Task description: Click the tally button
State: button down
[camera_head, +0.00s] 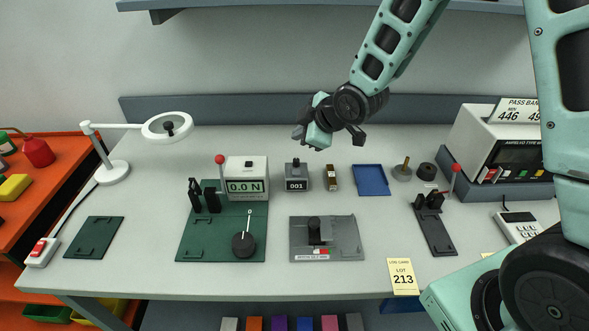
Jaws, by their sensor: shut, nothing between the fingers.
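The tally counter (297,184) is a small grey box on the bench, with a display reading 001. A small dark button (296,162) stands on its top. My gripper (312,137) is shut and empty. In the picture it appears just above and slightly right of the counter, apart from the button. Its exact height and depth over the bench are hard to judge from this one view.
A force gauge (246,167) reading 0.0 N on a green base stands left of the counter. A small brass-and-black item (331,178) and a blue tray (371,180) lie to its right. A grey fixture (340,245) lies in front. A lamp (168,127) stands at left.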

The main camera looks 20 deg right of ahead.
aim_at(300, 174)
jog(key=shift+f, duration=0.2)
notch_tip(300, 174, down, 8)
jog(key=b, duration=0.7)
jog(key=shift+f, duration=0.25)
dwell(1.6)
jog(key=shift+f+b, duration=0.45)
jog(key=shift+b, duration=0.1)
jog(key=shift+f+b, duration=0.45)
dwell(0.5)
jog(key=shift+r, duration=0.2)
jog(key=shift+r+p, duration=0.65)
jog(key=shift+r, duration=0.05)
